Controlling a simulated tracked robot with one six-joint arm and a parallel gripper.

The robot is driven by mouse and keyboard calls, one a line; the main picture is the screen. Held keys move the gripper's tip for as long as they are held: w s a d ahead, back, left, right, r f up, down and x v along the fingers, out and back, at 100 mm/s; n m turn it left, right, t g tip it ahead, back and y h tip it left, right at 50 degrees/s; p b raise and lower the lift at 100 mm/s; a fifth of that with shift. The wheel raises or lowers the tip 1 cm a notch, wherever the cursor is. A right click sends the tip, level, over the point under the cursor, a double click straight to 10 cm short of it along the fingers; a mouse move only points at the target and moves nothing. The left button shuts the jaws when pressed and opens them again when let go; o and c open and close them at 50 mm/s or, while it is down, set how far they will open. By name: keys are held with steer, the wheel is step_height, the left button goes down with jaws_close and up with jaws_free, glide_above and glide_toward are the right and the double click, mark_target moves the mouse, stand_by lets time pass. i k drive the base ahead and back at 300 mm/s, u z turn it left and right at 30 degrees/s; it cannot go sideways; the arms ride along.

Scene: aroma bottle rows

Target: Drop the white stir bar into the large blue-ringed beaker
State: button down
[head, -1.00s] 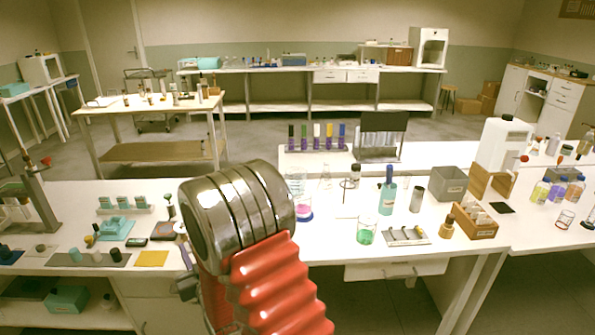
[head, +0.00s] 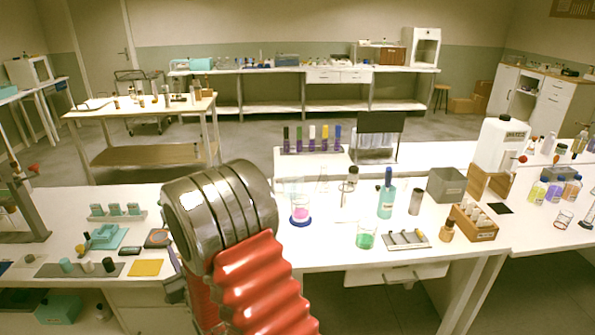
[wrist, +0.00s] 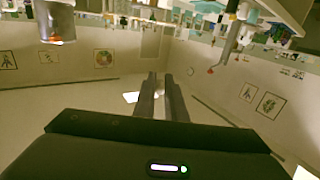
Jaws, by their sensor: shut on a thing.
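The blue-ringed beaker (head: 300,211) stands on the white bench in the head view, with pink contents and a blue ring at its base. It is just right of my arm's metal wrist. In the wrist view my gripper (wrist: 162,92) is shut, with a small pale thing, apparently the white stir bar (wrist: 162,93), between its two dark fingers. The bar is largely hidden by the fingers. In the head view my arm hides the fingertips and the bar, so their height and distance from the beaker cannot be told.
A beaker with green liquid (head: 365,236), a teal bottle (head: 386,198) and a grey cylinder (head: 416,202) stand right of the blue-ringed beaker. A small tray (head: 407,241) lies at the front. A tube rack (head: 312,148) stands behind. Bare bench lies in front of the blue-ringed beaker.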

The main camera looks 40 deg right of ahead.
mark_target(302, 221)
steer(key=i, duration=1.05)
steer(key=z, duration=0.1)
